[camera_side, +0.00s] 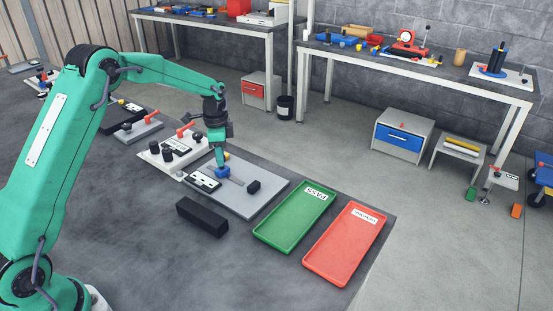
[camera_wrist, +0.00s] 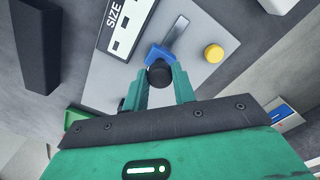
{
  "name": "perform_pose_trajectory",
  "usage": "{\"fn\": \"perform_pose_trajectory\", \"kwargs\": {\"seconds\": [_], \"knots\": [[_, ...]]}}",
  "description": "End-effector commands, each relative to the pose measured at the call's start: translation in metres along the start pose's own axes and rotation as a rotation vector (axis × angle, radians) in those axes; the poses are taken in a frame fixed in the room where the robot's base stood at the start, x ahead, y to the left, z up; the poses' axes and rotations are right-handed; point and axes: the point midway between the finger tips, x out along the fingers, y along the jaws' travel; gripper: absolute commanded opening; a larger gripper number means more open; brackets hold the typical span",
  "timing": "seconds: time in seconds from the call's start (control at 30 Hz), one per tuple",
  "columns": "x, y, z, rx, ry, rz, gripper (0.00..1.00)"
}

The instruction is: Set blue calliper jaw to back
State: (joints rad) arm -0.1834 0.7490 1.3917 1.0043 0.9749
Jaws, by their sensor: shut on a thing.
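The calliper fixture is a grey plate (camera_side: 232,202) on the dark bench, with a white SIZE scale (camera_side: 204,180) that also shows in the wrist view (camera_wrist: 124,30). The blue calliper jaw (camera_side: 222,173) sits on a metal rail (camera_wrist: 178,31) and shows in the wrist view (camera_wrist: 160,53). A black round knob (camera_wrist: 159,73) stands on the jaw. My gripper (camera_side: 220,166) points down over the jaw. Its fingers are on both sides of the knob, shut on it. The fingers hide the knob in the side view.
A yellow button (camera_wrist: 213,53) is on the plate beside the rail. A black block (camera_side: 254,187) sits at the plate's right. A long black bar (camera_side: 202,217) lies in front. A green tray (camera_side: 262,232) and a red tray (camera_side: 318,262) are to the right.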

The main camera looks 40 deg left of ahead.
Motion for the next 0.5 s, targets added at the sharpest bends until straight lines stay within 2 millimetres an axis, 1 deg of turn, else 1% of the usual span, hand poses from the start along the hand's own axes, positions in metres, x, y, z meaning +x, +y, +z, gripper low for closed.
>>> {"fn": "perform_pose_trajectory", "kwargs": {"seconds": [0.03, 0.07, 0.13, 0.17, 0.5], "knots": [[-0.0017, -0.0052, 0.0037, -0.01, 0.005, -0.008, 0.0], [-0.0017, -0.0053, 0.0037, -0.01, 0.005, -0.008, 0.32], [-0.0017, -0.0052, 0.0038, -0.01, 0.005, -0.008, 0.46], [-0.0016, -0.0049, 0.0036, -0.01, 0.005, -0.007, 0.49], [-0.0021, -0.0029, 0.0023, -0.007, 0.003, -0.004, 0.49]]}}
